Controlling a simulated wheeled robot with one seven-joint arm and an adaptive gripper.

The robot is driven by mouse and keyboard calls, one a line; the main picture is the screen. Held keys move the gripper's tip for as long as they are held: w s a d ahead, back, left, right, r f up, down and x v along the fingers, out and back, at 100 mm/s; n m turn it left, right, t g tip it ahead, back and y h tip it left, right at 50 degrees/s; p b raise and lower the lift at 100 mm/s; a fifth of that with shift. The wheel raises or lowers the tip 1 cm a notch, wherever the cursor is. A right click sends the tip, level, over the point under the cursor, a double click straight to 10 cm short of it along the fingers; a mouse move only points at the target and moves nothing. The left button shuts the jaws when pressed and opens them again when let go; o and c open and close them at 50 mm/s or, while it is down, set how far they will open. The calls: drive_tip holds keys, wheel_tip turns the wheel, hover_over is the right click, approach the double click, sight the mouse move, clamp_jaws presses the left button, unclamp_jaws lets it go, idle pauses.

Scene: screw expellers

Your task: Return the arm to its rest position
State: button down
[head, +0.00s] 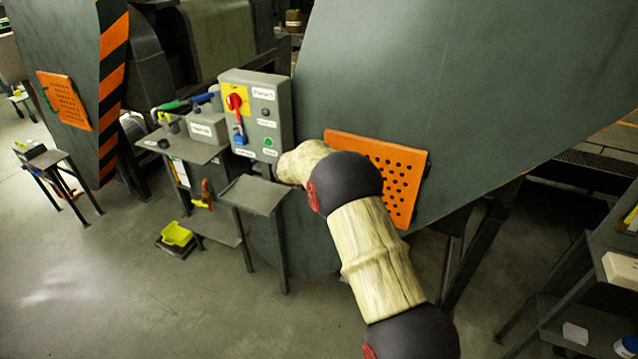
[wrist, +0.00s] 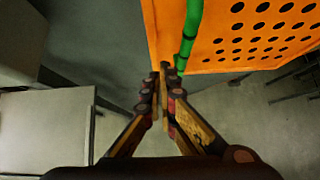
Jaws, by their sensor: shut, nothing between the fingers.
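My arm (head: 375,250) reaches up and forward from the bottom of the head view toward the large grey-green machine. Its far end is hidden there behind my own links, so the gripper does not show in that view. In the wrist view my gripper (wrist: 163,75) points forward with its fingertips together and nothing between them. An orange perforated panel (wrist: 235,40) with a green bar-like handle (wrist: 188,35) lies just beyond the fingertips. I cannot tell whether the fingertips touch the handle. The same orange panel (head: 407,190) shows partly behind my arm in the head view.
A grey control box (head: 262,118) with a red knob stands left of my arm. A small grey stand (head: 252,195) is below it, and a side table (head: 190,140) holds tools. A workbench (head: 612,275) is at the right. Open floor (head: 130,310) lies at lower left.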

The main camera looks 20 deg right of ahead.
drive_tip(key=v, duration=0.6)
drive_tip(key=shift+a, duration=0.2)
